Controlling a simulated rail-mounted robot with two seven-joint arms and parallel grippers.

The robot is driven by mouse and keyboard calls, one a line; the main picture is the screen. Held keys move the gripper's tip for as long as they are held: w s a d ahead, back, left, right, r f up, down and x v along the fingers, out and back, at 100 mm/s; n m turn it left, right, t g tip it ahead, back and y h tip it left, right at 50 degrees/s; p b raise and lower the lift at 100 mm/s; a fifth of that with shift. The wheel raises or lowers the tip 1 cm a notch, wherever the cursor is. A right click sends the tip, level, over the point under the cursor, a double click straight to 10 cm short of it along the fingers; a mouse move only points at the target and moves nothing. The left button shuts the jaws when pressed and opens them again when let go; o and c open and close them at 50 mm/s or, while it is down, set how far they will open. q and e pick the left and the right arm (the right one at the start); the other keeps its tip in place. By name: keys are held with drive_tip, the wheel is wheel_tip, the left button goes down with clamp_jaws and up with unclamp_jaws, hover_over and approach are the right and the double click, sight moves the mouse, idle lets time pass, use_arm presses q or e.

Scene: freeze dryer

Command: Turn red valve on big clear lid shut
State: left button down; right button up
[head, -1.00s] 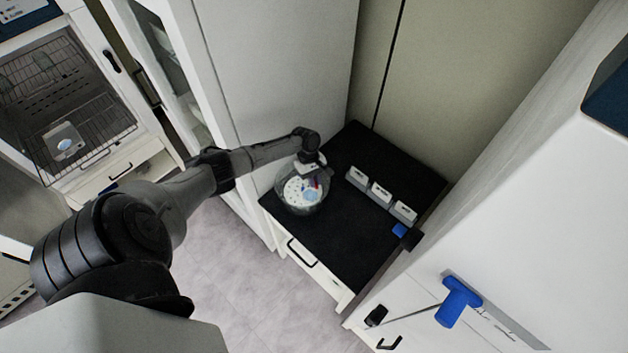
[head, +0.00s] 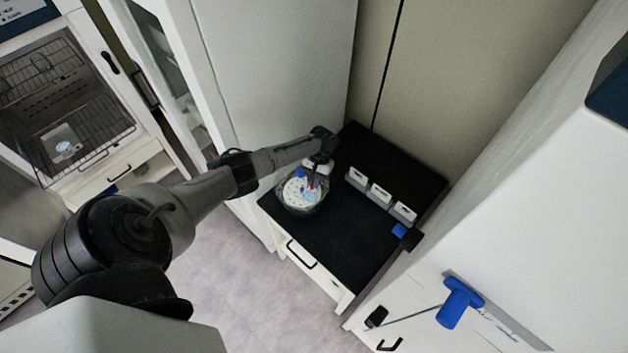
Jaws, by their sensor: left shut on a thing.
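The big clear lid (head: 291,207) is on a round clear vessel with a white perforated plate inside, on the left part of the black bench top. My left arm reaches in from the left, and my left gripper (head: 311,184) points down over the lid. Its jaws are shut on the red valve (head: 313,187), of which only a small red bit shows at the fingertips. The gripper hides most of the valve, so its turn angle cannot be read. My right gripper is out of view.
Several small white boxes (head: 380,194) stand in a row right of the lid, with a blue item (head: 399,230) near them. A tall white cabinet (head: 280,80) stands behind on the left. A white machine with a blue handle (head: 460,303) is at the right. The front of the black bench top (head: 335,240) is clear.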

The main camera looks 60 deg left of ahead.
use_arm(q)
drive_tip(key=shift+m+y, duration=0.6)
drive_tip(key=shift+m, duration=1.3)
drive_tip(key=c, duration=1.2)
unclamp_jaws()
drive_tip(key=shift+o, duration=0.2)
drive_tip(key=v, duration=1.3)
drive_tip(key=shift+w+r+b, duration=0.3)
drive_tip(key=shift+w+b, duration=0.15)
drive_tip(key=shift+d, duration=0.1)
drive_tip(key=shift+g, duration=0.3)
